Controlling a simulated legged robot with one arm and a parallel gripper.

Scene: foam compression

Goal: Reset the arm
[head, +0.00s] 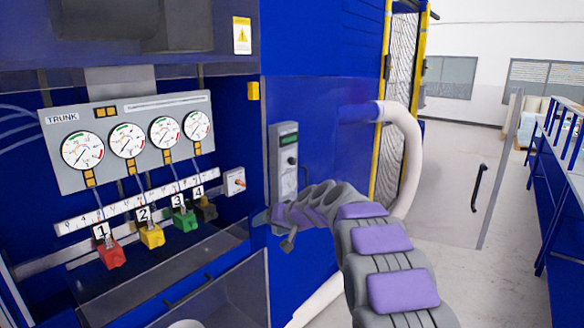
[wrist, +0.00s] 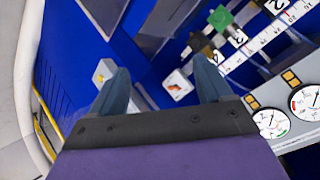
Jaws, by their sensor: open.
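My arm reaches in from the lower right in the head view. My gripper (head: 276,228) is in front of the blue machine (head: 312,112), just below the grey control box (head: 284,155). In the wrist view my gripper (wrist: 162,88) shows two dark fingers spread apart, with nothing between them. A small white switch box with a red switch (wrist: 178,85) appears beyond the gap between the fingers. It also shows in the head view (head: 234,181), left of my gripper. Whether the fingers touch the machine is not clear.
A gauge panel (head: 134,142) with several dials is at the left. Below it are numbered valves, including red (head: 111,255), yellow (head: 151,236) and green (head: 185,220). A thick white pipe (head: 408,150) curves behind my arm. Open floor (head: 452,262) lies at the right, beside blue racks (head: 562,190).

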